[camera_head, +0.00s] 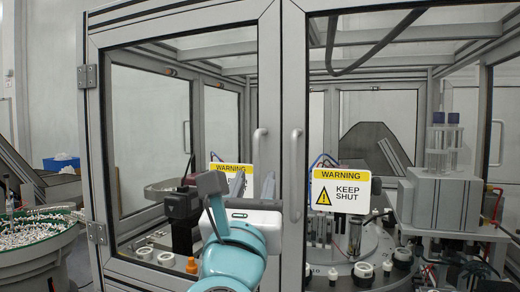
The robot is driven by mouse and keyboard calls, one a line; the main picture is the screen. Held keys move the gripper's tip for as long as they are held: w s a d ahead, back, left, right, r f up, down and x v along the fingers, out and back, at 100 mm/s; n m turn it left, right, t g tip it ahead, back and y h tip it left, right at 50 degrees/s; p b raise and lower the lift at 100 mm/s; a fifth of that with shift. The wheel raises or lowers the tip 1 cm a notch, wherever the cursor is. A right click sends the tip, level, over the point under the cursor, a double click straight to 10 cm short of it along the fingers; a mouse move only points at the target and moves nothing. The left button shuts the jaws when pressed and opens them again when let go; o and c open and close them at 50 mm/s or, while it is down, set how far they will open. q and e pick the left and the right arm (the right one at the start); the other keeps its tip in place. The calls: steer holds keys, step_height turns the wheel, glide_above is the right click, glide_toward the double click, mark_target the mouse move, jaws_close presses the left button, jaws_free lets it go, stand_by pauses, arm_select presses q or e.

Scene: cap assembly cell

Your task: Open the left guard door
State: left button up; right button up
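The left guard door (270,80) is a grey metal frame with a clear pane, hinged on its left side. It looks shut, its right edge meeting the right guard door (294,80). Its upright bar handle (258,150) is on the right stile; the handle's lower part is hidden behind my gripper. My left gripper (268,186), on a teal and grey arm, is in front of the door at the handle's lower end. My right gripper is not in view.
The right door has its own handle (296,175) close by and a yellow-and-white warning sign (341,190). Behind the panes are a rotary table (372,262) and a grey machine block (440,200). A green bowl of small parts (38,255) stands outside at left.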

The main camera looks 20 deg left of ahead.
mark_target(255, 165)
arm_select(q)
steer(key=p+x, duration=0.2)
steer(key=x, duration=0.4)
steer(key=shift+w+a+r, duration=0.1)
steer(key=shift+w+a, duration=0.05)
steer(key=shift+w, duration=0.1)
steer(key=shift+s+a, duration=0.2)
steer(key=shift+s, duration=0.05)
steer(key=shift+a, duration=0.1)
steer(key=shift+c, duration=1.2)
jaws_close()
steer(key=shift+d, duration=0.25)
steer(key=shift+a, duration=0.15)
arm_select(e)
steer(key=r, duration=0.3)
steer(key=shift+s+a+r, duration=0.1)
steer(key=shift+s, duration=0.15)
